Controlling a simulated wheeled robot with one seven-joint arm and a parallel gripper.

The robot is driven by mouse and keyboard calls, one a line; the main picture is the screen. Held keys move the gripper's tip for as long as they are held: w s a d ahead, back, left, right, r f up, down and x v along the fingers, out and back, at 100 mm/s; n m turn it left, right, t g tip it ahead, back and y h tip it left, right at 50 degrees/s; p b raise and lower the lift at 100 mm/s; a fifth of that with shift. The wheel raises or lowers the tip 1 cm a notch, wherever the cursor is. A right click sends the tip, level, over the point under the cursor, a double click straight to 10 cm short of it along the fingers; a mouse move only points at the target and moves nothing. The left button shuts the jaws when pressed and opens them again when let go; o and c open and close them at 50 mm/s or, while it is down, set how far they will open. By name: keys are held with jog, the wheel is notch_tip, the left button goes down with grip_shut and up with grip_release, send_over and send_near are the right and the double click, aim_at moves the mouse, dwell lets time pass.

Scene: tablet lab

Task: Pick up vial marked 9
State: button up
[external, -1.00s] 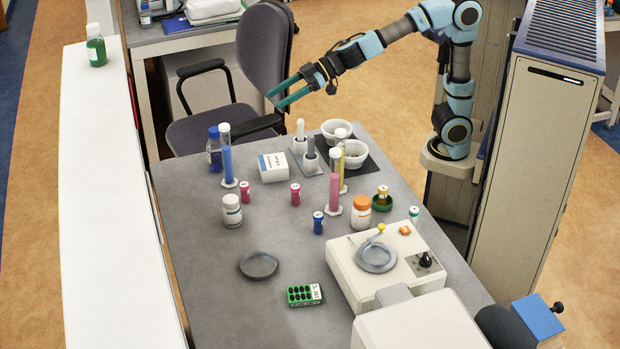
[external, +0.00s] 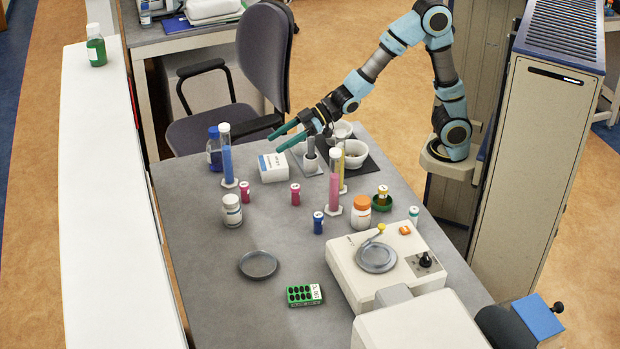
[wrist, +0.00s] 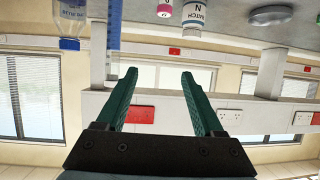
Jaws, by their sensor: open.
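Small capped vials stand on the grey table: a crimson one (external: 245,192), a pink one (external: 295,194), a blue one (external: 318,223) and a teal-capped one (external: 413,214). A yellow-capped vial (external: 383,191) stands in a green holder. Their markings are too small to read, so I cannot tell which is marked 9. My gripper (external: 274,143) is open and empty, in the air over the table's far side, apart from the vials. Its spread green fingers show in the wrist view (wrist: 159,73), with a pink vial (wrist: 165,9) at the top edge, its marking unreadable.
A tall blue cylinder (external: 227,155), blue-capped bottle (external: 214,150) and white box (external: 273,167) stand near my gripper. A pink cylinder (external: 334,182), bowls (external: 355,154) and an orange-capped jar (external: 361,212) stand right. The front-left tabletop around a grey dish (external: 258,265) is mostly clear.

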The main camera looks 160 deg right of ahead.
send_near(245, 193)
jog(key=shift+w+d+f+p, duration=0.1)
jog(key=shift+d+f+p, duration=0.55)
jog(key=shift+d+f, duration=0.3)
jog(key=x, duration=0.1)
jog(key=p+x, duration=0.2)
jog(key=x, duration=0.1)
jog(key=shift+w+d+r, duration=0.15)
jog(key=shift+w+r, duration=0.05)
jog(key=shift+r, duration=0.1)
jog(key=shift+w+d+f, duration=0.35)
jog(key=shift+w+d, duration=0.05)
jog(key=shift+w, duration=0.05)
grip_shut()
